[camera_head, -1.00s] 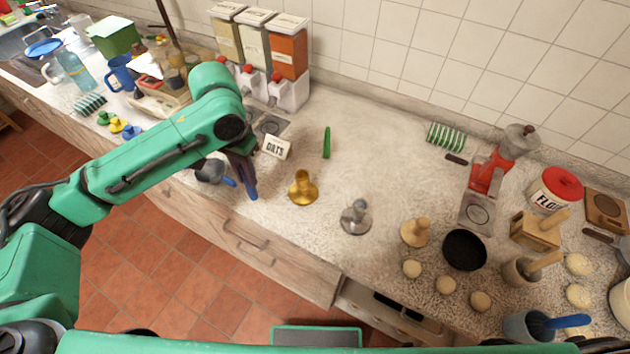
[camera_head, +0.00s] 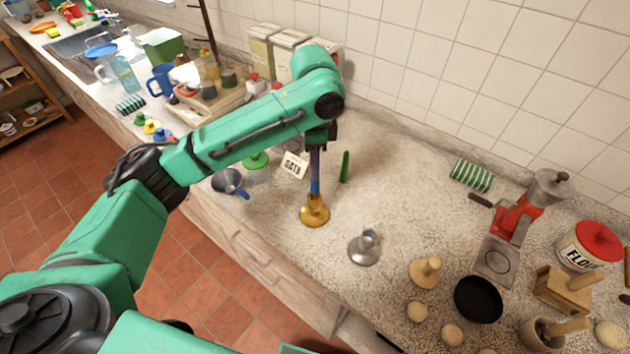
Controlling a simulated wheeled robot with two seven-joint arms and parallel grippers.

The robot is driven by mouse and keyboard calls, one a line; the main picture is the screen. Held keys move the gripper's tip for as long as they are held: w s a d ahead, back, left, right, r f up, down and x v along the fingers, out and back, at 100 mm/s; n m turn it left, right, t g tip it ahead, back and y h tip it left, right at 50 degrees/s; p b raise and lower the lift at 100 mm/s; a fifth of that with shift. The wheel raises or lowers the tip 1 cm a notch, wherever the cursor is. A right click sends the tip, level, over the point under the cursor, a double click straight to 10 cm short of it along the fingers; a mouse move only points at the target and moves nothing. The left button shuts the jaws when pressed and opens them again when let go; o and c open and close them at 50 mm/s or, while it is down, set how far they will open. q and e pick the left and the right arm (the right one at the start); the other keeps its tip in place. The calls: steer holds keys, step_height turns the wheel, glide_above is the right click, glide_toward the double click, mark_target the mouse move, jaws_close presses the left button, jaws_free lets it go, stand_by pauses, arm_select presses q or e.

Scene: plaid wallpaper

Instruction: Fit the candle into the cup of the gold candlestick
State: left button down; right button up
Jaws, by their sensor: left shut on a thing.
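My left gripper (camera_head: 317,148) points down over the gold candlestick and is shut on the blue candle (camera_head: 315,184). The candle is upright, and its upper part is partly hidden by the fingers. The gold candlestick (camera_head: 314,212) stands on the counter directly below. In this view the candle's lower end meets the top of the candlestick's cup; I cannot tell whether it is inside the cup or just above it. My right gripper is not in view.
A silver candlestick (camera_head: 365,247) stands to the right, with a wooden one (camera_head: 427,271) beyond it. A green stick-like object (camera_head: 345,167), an OATS sign (camera_head: 294,165) and a grey pan-like vessel (camera_head: 228,181) are nearby. The counter behind the silver candlestick is clear.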

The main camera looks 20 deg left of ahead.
arm_select(q)
steer(key=f+p, duration=0.1)
steer(key=f, duration=0.3)
steer(key=shift+s+f, duration=0.15)
steer(key=shift+s, duration=0.05)
steer(key=shift+w+f, duration=0.15)
steer(key=shift+f, duration=0.3)
steer(key=c, duration=0.8)
jaws_free()
step_height(320, 180, up, 7)
steer(key=b, duration=0.2)
step_height(320, 180, up, 5)
glide_above(314, 192)
steer(key=shift+w+a, duration=0.15)
steer(key=shift+w, duration=0.25)
